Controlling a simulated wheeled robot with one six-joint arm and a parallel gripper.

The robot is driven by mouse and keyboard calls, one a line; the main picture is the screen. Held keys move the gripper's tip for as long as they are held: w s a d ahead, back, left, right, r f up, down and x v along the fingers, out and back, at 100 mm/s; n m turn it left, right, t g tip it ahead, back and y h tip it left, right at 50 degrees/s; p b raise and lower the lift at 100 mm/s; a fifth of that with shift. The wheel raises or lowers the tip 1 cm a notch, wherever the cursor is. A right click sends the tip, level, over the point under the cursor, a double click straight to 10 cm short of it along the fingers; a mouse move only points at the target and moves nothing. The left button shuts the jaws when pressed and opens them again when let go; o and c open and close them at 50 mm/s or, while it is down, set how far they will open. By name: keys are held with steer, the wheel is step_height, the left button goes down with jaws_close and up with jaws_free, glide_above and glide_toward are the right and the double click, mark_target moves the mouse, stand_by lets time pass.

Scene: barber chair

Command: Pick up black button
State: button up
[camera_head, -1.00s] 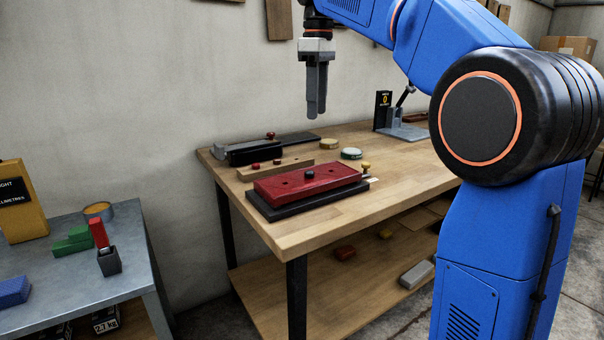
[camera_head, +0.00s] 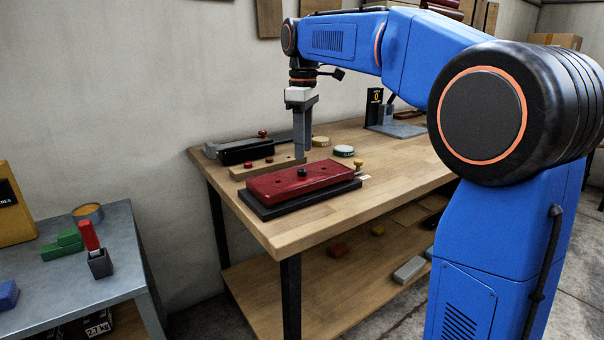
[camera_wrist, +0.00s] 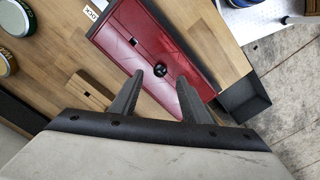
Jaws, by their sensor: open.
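The black button (camera_head: 302,172) is a small dark knob on top of a red padded block (camera_head: 325,178), near the middle of its upper face. In the wrist view the button (camera_wrist: 160,70) shows as a round black ball on the red surface (camera_wrist: 128,40), beyond and between my fingertips. My gripper (camera_head: 301,155) points down above the block in the head view, near the button. In the wrist view my gripper (camera_wrist: 158,75) has its two grey fingers apart with nothing between them.
The red block rests on a black base (camera_head: 300,200) on the wooden table (camera_head: 330,215). Behind it lies a wooden strip (camera_head: 245,171) with red knobs. Round tins (camera_head: 343,151) stand at the back. A grey side table (camera_head: 110,260) is at left. The front tabletop is clear.

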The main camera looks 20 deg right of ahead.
mark_target(303, 169)
steer(key=shift+a+f, duration=0.1)
steer(key=shift+f, duration=2.7)
jaws_close()
